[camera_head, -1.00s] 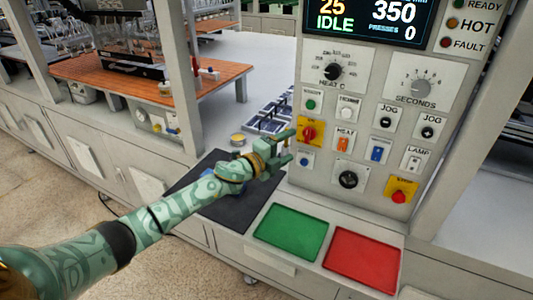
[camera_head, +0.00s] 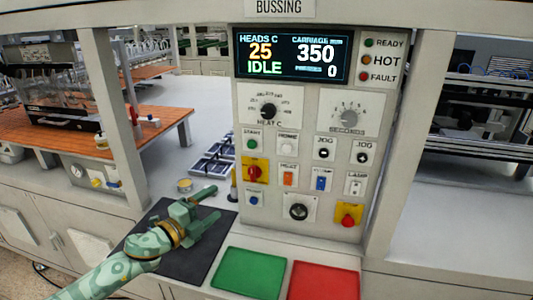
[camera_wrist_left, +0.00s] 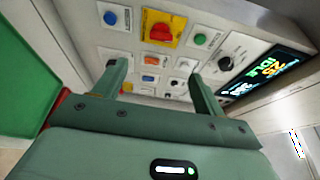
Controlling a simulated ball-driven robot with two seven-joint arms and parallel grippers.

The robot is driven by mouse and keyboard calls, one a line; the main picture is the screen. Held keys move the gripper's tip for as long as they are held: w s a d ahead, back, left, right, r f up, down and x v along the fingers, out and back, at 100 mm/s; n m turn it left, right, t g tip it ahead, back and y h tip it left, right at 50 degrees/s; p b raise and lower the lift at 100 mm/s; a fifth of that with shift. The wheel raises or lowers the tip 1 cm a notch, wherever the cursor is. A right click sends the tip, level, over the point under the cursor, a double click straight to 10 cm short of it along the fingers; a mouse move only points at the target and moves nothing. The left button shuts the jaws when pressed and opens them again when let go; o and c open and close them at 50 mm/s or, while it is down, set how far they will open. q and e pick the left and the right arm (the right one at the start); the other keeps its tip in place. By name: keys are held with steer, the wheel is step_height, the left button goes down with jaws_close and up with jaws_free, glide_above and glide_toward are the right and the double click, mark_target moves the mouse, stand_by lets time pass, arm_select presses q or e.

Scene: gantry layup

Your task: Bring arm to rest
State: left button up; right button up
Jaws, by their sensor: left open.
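My left arm comes in from the lower left in the head view. Its green gripper (camera_head: 207,207) is open and empty above the dark mat (camera_head: 185,262), to the left of the control panel (camera_head: 290,105) and apart from it. In the left wrist view the two fingers (camera_wrist_left: 158,82) stand wide apart with nothing between them, and the panel's knobs and buttons show beyond them. My right gripper is in neither view.
A green tray (camera_head: 249,273) and a red tray (camera_head: 324,281) lie in front of the panel. A small round tin (camera_head: 184,185) stands behind the mat. A grey post (camera_head: 116,105) rises at left. The display (camera_head: 291,54) reads IDLE. A red button (camera_head: 348,220) sits low right.

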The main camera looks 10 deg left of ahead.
arm_select(q)
steer(key=s+a+f+n+g+y, duration=0.1)
steer(key=s+f+n+g+y, duration=0.3)
steer(key=s, duration=0.6)
steer(key=s+a+f+n+g+y, duration=0.1)
steer(key=s+f+n+g+y, duration=0.2)
steer(key=s+n, duration=0.55)
steer(key=s+a+f+n+g+y, duration=0.1)
steer(key=s+f+n+g+y, duration=0.3)
steer(key=s, duration=0.8)
steer(key=s+d+f+g+h+b, duration=0.1)
steer(key=s+d+f+b, duration=0.15)
steer(key=f, duration=1.35)
steer(key=s+d+f+h+b, duration=0.1)
steer(key=s+d+f+b, duration=0.15)
steer(key=f, duration=1.45)
steer(key=s+f+n+g+h+b, duration=0.1)
steer(key=s+f+n+g+b, duration=0.1)
steer(key=s+f, duration=1.4)
steer(key=s+g+b, duration=0.1)
steer(key=s, duration=0.1)
steer(key=shift+s+f+n+h, duration=0.3)
steer(key=shift+f+n+h, duration=0.05)
steer(key=shift+f+h, duration=0.05)
